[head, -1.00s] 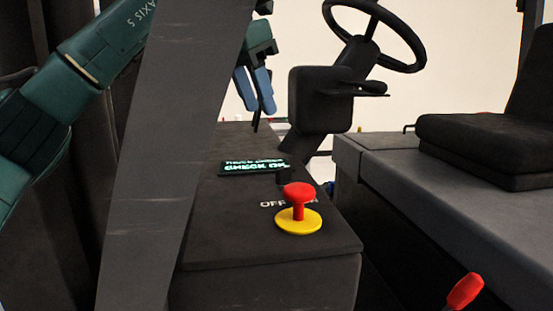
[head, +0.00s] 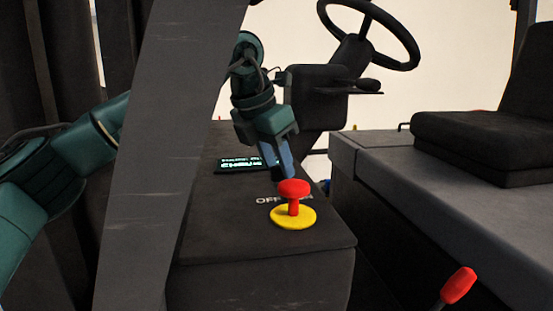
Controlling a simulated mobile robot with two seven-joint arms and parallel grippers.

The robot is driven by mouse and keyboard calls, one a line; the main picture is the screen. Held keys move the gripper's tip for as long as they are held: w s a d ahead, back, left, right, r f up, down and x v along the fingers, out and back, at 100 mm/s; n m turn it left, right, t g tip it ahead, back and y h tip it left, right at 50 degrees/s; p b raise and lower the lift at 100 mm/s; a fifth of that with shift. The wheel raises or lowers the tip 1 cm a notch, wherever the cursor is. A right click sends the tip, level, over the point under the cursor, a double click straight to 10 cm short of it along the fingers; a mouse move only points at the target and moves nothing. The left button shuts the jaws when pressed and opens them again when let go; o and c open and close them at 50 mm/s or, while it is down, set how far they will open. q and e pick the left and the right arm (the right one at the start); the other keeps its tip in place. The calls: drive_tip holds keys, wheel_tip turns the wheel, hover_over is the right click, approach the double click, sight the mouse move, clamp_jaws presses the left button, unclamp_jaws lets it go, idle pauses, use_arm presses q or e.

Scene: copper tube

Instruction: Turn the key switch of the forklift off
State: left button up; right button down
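My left gripper (head: 282,168) reaches in behind the grey post and points down at the dark console (head: 230,225). Its blue-tipped fingers are just behind the red knob (head: 293,188) on its yellow disc (head: 292,217). The finger gap is not clear from this angle. The key switch cannot be made out; the fingers and red knob cover the spot behind the knob. An OFF label (head: 267,200) shows left of the knob; the rest of the lettering is hidden. My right gripper is not in view.
A lit display (head: 238,165) lies on the console beside my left gripper. The grey post (head: 160,150) crosses in front of my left arm. The steering wheel (head: 368,30) and its column stand behind. A seat (head: 480,148) and a red-tipped lever (head: 458,285) are on the right.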

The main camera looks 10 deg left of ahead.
use_arm(q)
drive_tip(key=shift+c, duration=0.3)
clamp_jaws()
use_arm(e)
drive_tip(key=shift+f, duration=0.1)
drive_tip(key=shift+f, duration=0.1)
use_arm(q)
drive_tip(key=shift+n+y+b, duration=0.3)
drive_tip(key=shift+n+b, duration=0.05)
drive_tip(key=shift+n, duration=0.35)
drive_tip(key=n, duration=0.2)
drive_tip(key=n+t+y+b, duration=0.1)
drive_tip(key=n, duration=0.1)
drive_tip(key=shift+d+y, duration=0.15)
drive_tip(key=shift+y, duration=0.15)
drive_tip(key=n+y+b, duration=0.1)
drive_tip(key=n, duration=0.2)
drive_tip(key=shift+d, duration=0.1)
drive_tip(key=n+y, duration=0.1)
drive_tip(key=n, duration=0.2)
drive_tip(key=shift+r, duration=0.1)
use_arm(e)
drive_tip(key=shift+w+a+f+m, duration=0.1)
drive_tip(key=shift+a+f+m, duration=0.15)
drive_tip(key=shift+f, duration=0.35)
use_arm(q)
drive_tip(key=shift+n, duration=0.4)
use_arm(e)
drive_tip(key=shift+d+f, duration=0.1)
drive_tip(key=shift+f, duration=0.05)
